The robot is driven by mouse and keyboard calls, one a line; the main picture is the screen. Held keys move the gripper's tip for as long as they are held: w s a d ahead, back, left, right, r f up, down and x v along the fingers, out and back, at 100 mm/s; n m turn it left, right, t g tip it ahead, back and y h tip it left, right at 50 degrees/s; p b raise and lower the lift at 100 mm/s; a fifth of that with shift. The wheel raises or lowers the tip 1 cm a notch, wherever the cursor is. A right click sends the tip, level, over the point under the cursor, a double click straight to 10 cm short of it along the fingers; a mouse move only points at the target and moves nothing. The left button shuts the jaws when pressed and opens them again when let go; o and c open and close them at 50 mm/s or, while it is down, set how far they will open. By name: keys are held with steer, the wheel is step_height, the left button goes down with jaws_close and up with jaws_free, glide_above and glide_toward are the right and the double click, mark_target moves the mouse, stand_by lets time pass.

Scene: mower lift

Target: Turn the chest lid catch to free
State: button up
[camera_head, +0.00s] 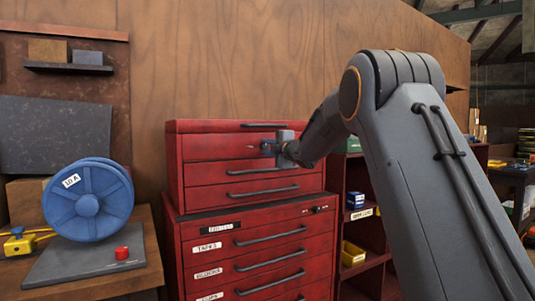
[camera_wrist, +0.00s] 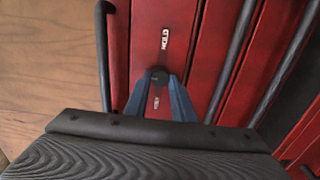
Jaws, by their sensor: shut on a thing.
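The red tool chest (camera_head: 195,147) stands against the wooden wall, its top drawers level with my gripper (camera_head: 265,145). In the wrist view the lid catch (camera_wrist: 159,73) shows as a small dark round knob on the red front. One label that seems to read HOLD is above it, and a smaller, unclear label is below it between my fingers. My gripper (camera_wrist: 159,82) has its two blue fingers converging on the catch, shut on it. Which way the catch points is hard to tell, as the fingertips partly cover it.
A lower red cabinet (camera_head: 188,245) with labelled drawers carries the chest. A blue reel (camera_head: 88,199) and a red button (camera_head: 122,253) are on the bench at left. Red shelves (camera_head: 362,225) with small bins stand right, behind my arm. Black drawer handles flank the catch.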

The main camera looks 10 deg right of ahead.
steer(key=shift+n, duration=0.3)
steer(key=o, duration=1.1)
steer(key=shift+c, duration=0.2)
steer(key=shift+s, duration=0.1)
steer(key=b+v, duration=0.1)
steer(key=v, duration=0.6)
steer(key=shift+s, duration=0.25)
steer(key=shift+d, duration=0.1)
